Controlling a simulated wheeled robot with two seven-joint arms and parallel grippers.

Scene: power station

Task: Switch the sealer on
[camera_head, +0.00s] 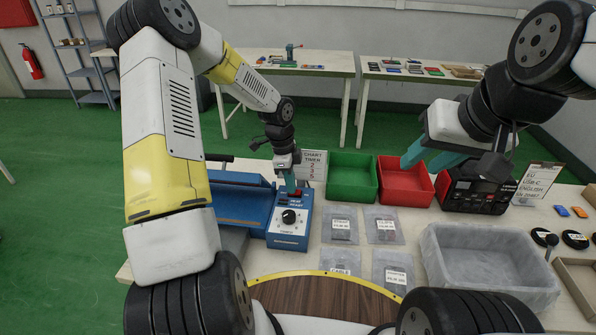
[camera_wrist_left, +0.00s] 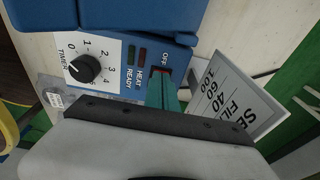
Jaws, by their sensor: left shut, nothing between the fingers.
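The sealer (camera_head: 228,196) is a blue machine at the left of the table. Its control box (camera_head: 289,237) carries a black timer knob (camera_head: 289,216), which also shows in the left wrist view (camera_wrist_left: 85,68) pointing near 0. Beside the knob are a dark green READY light (camera_wrist_left: 131,53) and a dark red HEAT light (camera_wrist_left: 142,56). The word OFF is printed near the box's edge. My left gripper (camera_head: 290,188) is shut and empty, its teal fingertips (camera_wrist_left: 162,82) at the panel just by OFF. The fingers largely hide the switch; its position and any contact are unclear. My right gripper (camera_head: 432,162) is open and empty above the red bin.
A sign (camera_head: 313,166) stands right behind the control box. Green (camera_head: 352,196) and red (camera_head: 405,201) bins, a black-and-red device (camera_head: 474,192) and a grey tray (camera_head: 489,291) fill the right side. Labelled bags (camera_head: 340,225) lie in front of the bins.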

